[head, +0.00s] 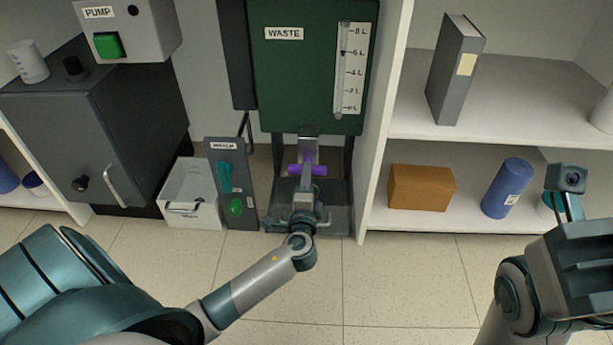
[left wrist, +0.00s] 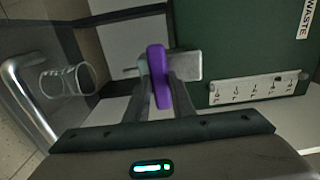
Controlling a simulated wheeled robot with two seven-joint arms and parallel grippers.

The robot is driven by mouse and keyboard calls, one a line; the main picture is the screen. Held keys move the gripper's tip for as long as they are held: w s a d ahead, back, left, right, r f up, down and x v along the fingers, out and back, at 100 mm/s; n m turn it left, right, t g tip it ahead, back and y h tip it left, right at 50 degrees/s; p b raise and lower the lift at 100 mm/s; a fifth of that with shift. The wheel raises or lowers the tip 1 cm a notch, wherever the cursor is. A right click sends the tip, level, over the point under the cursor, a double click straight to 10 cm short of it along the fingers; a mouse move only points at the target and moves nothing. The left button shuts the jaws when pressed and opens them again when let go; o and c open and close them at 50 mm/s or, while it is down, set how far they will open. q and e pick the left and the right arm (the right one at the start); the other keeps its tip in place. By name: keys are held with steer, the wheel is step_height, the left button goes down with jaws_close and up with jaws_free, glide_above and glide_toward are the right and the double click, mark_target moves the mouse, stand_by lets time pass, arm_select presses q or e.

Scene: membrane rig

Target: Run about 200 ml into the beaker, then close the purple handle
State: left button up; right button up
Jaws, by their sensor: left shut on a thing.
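The purple handle (head: 299,169) is on the tap (head: 308,147) below the green waste tank (head: 285,85). It lies crosswise in the head view. In the left wrist view the handle (left wrist: 158,77) sits between the fingers of my left gripper (left wrist: 165,95), which is shut on it. The left gripper (head: 305,190) partly covers the tap in the head view. A clear beaker (left wrist: 68,82) with markings shows in the left wrist view, on the tap's lower side; its liquid level cannot be made out. My right arm is at the far right; its fingers are not clear.
The tank's gauge (head: 348,75) has a dark mark near 6 L. A control panel (head: 231,175) and a pale bin (head: 190,195) stand left of the tap. A shelf unit (head: 505,110) with a brown box (head: 421,188) stands right. The floor in front is clear.

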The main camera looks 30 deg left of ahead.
stand_by(0.6)
arm_select(q)
steer(key=m+p, duration=0.2)
steer(key=p, duration=0.1)
steer(key=shift+m, duration=0.4)
stand_by(0.6)
steer(key=shift+m+p, duration=1.4)
